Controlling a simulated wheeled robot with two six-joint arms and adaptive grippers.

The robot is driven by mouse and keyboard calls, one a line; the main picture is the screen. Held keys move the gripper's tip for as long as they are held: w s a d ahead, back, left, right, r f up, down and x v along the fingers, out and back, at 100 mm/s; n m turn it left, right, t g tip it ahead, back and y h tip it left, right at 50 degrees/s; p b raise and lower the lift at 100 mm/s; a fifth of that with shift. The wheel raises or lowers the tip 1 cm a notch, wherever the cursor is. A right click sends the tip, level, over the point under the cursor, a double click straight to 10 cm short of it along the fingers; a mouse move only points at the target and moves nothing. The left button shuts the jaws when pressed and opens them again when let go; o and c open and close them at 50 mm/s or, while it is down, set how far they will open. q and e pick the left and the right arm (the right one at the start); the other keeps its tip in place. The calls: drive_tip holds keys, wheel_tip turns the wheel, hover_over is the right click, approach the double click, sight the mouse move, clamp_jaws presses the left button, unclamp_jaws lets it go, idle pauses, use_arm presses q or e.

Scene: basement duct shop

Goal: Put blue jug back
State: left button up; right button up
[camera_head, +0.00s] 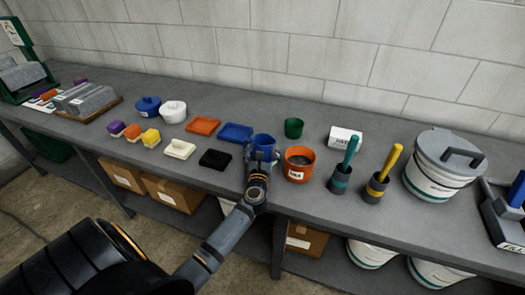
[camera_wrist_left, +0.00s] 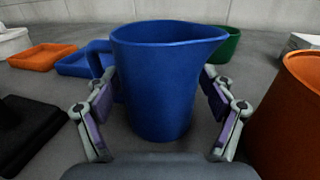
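The blue jug (camera_head: 264,142) stands upright on the grey bench, between the blue tray (camera_head: 236,132) and the orange pot (camera_head: 299,165). In the left wrist view the jug (camera_wrist_left: 160,85) fills the middle, spout to the right and handle to the left. My left gripper (camera_head: 262,158) is at the jug, with one finger on each side of its body. In the wrist view the finger pads (camera_wrist_left: 159,98) lie very close to the jug's sides; I cannot tell whether they press on it. The jug's base looks to be at bench level. My right gripper is out of view.
Further right stand teal-handled (camera_head: 345,165) and yellow-handled (camera_head: 384,172) tools in pots and a lidded bucket (camera_head: 435,177). A block wall backs the bench.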

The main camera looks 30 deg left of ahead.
use_arm(q)
drive_tip(key=shift+r, duration=0.3)
drive_tip(key=b+v, duration=0.2)
drive_tip(key=v, duration=0.9)
drive_tip(key=shift+s+f, duration=0.15)
drive_tip(key=shift+s, duration=0.05)
drive_tip(key=shift+s+d, duration=0.15)
drive_tip(key=shift+s, duration=0.15)
